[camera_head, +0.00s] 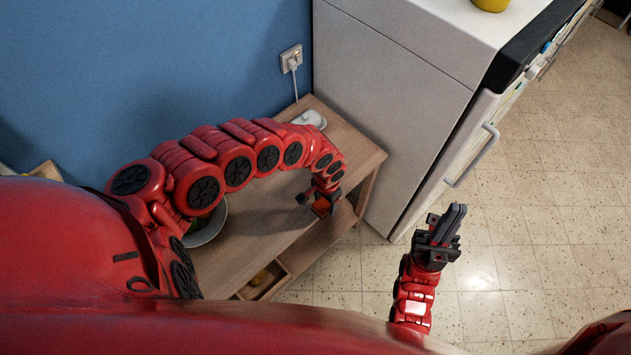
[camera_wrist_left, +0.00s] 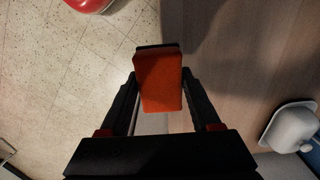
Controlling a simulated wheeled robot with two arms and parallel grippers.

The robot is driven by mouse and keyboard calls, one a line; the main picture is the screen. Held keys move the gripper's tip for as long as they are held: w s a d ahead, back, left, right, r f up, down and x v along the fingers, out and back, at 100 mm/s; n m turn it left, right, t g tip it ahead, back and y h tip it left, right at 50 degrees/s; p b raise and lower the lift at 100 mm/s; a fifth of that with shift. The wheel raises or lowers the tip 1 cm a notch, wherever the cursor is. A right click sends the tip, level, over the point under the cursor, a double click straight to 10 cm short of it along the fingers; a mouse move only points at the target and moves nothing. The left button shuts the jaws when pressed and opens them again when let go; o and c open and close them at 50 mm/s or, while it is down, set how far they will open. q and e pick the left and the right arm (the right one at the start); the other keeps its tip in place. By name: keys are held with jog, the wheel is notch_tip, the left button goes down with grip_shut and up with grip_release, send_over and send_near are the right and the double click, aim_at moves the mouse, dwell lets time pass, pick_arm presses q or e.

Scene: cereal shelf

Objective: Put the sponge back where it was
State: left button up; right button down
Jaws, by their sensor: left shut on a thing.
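The orange-red sponge (camera_wrist_left: 160,85) is held between the two black fingers of my left gripper (camera_wrist_left: 160,100) in the left wrist view. A dark layer shows at its far end. In the head view the sponge (camera_head: 321,207) shows as a small orange patch at my left gripper (camera_head: 318,200), near the right front edge of the wooden table (camera_head: 345,145). Whether it touches the tabletop cannot be told. My right gripper (camera_head: 455,217) is off to the right, over the tiled floor, and its fingers look closed together with nothing between them.
A grey bowl (camera_head: 207,228) is partly hidden by my left arm. An open compartment (camera_head: 262,281) is at the table's front. A white cabinet (camera_head: 385,110) stands right of the table.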

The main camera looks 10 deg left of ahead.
pick_arm(q)
jog(key=w+a+b, duration=0.1)
jog(key=w, duration=0.1)
jog(key=w+a+f+b, duration=0.1)
jog(key=w+b, duration=0.1)
jog(key=w+a+b, duration=0.1)
jog(key=w+b, duration=0.1)
jog(key=shift+w+a+f, duration=0.2)
jog(key=shift+w+f, duration=0.05)
jog(key=shift+w, duration=0.05)
jog(key=shift+w+a+r, duration=0.25)
jog(key=shift+w+a, duration=0.35)
jog(key=shift+w, duration=0.25)
jog(key=shift+w+a, duration=0.3)
jog(key=shift+w, duration=0.1)
jog(key=shift+f, duration=0.35)
jog(key=shift+w+f, duration=0.1)
jog(key=shift+f, duration=1.35)
jog(key=shift+f, duration=0.1)
jog(key=o, duration=1.5)
jog(key=shift+c, duration=0.2)
